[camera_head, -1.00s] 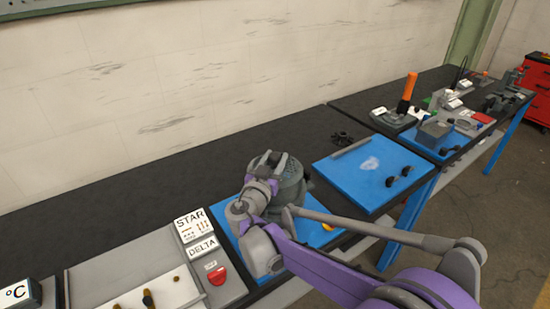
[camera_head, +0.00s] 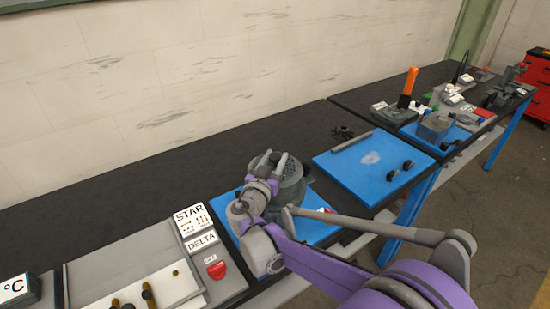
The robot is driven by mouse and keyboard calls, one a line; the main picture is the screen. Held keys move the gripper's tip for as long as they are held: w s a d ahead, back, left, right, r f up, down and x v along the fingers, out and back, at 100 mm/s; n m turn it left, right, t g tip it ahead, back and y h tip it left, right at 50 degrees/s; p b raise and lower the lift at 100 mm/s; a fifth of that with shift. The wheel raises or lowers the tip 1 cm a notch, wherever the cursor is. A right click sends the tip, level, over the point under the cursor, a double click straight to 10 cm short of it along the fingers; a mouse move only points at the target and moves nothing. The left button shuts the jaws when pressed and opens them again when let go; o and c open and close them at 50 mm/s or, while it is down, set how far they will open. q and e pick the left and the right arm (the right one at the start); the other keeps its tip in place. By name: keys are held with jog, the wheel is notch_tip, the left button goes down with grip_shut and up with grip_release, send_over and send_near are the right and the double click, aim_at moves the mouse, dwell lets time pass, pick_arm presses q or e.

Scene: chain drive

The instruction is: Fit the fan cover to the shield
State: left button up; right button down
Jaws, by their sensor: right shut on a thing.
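A dark grey, round, ribbed housing (camera_head: 291,186) stands on a blue mat (camera_head: 314,232) at the middle of the bench. It looks like the fan cover with the motor part under it. I cannot tell the cover from the shield here. My right gripper (camera_head: 270,161) is at the top of the housing on its left side, its two grey fingers pointing up and away. It is shut on a part of it, seemingly the fan cover. My wrist and forearm hide the housing's lower left side and any gap or seam. My left gripper is not in view.
To the left is a control panel with STAR and DELTA labels (camera_head: 196,228) and a red button (camera_head: 216,269). To the right, a second blue mat (camera_head: 372,166) holds a grey bar (camera_head: 352,142) and dark knobbed parts. The black bench behind the housing is mostly clear.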

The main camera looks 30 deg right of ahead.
jog(key=shift+f, duration=0.55)
jog(key=shift+c, duration=1.6)
grip_release()
jog(key=b+v, duration=0.1)
jog(key=v, duration=0.9)
jog(key=shift+s+a, duration=0.3)
